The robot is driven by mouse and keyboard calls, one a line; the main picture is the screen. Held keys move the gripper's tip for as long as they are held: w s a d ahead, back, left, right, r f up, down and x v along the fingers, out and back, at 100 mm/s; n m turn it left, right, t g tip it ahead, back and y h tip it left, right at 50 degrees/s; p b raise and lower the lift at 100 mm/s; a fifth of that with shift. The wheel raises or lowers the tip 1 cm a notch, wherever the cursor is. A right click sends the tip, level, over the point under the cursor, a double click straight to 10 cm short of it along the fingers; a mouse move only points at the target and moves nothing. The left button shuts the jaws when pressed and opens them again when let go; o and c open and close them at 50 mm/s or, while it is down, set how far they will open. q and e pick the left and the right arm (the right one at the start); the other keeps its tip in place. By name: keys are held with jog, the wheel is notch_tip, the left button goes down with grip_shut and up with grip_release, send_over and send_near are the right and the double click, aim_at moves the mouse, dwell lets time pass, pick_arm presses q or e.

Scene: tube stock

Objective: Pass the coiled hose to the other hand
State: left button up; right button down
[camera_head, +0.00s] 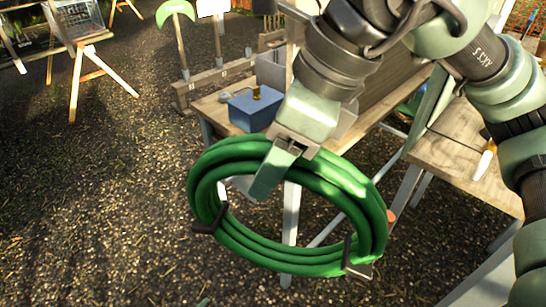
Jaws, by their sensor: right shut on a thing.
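The coiled hose (345,188) is a thick green ring of several loops, bound with dark ties at its lower left and lower right. It hangs tilted in the air in the middle of the head view. My right gripper (277,165) comes down from the upper right and is shut on the top of the coil, one finger lying over its front. The finger behind the hose is mostly hidden. My left gripper is not in this view.
A wooden bench (222,108) with a blue box (254,108) on it stands behind the coil. Another wooden table (450,165) is at the right. Long-handled tools (178,30) stand in a rack at the back.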

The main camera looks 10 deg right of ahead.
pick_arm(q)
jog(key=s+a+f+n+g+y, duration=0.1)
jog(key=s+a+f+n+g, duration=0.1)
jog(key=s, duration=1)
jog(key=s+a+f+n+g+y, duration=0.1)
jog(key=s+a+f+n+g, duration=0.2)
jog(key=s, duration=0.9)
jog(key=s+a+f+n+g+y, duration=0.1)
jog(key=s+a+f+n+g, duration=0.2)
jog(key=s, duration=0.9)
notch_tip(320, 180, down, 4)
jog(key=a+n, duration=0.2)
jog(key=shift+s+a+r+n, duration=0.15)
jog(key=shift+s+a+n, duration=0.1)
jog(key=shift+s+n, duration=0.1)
